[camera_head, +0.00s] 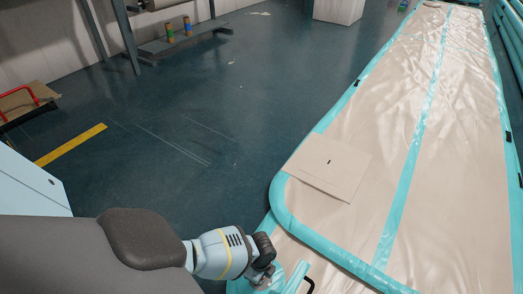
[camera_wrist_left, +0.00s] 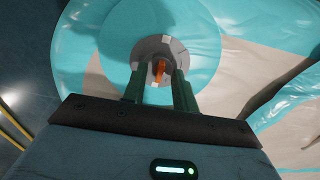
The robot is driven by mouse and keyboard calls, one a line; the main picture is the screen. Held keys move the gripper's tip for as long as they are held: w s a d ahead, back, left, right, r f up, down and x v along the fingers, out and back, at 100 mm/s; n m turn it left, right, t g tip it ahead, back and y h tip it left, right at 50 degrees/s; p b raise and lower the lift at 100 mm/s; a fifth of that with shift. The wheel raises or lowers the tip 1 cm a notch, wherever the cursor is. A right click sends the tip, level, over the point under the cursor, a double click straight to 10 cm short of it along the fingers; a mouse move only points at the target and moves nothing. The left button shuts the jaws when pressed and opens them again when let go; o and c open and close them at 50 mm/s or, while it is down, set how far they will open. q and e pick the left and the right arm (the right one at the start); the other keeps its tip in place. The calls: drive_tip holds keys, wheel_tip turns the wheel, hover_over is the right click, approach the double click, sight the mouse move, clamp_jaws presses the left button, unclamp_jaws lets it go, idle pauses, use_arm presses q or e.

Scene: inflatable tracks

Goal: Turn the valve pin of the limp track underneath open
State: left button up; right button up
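The limp track underneath (camera_head: 290,252) shows as beige and teal material below the near end of the upper track (camera_head: 450,150). In the left wrist view its round grey valve (camera_wrist_left: 178,48) sits on a teal disc (camera_wrist_left: 115,50). The small orange valve pin (camera_wrist_left: 160,68) is in the middle of the valve. My left gripper (camera_wrist_left: 160,78) is at the valve with one dark green finger on each side of the pin. Small gaps seem to show between fingers and pin. In the head view my left gripper (camera_head: 268,278) is low at the track's near corner. My right gripper is not in view.
A flat beige sheet (camera_head: 328,165) with a small dark mark lies on the upper track's left edge. A metal rack (camera_head: 185,40) stands by the wall. A white box (camera_head: 339,10) is at the back. The dark floor left of the tracks is mostly clear.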

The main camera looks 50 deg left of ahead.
use_arm(q)
drive_tip(key=shift+c, duration=0.2)
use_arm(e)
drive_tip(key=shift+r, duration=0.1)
use_arm(q)
drive_tip(key=c, duration=0.5)
clamp_jaws()
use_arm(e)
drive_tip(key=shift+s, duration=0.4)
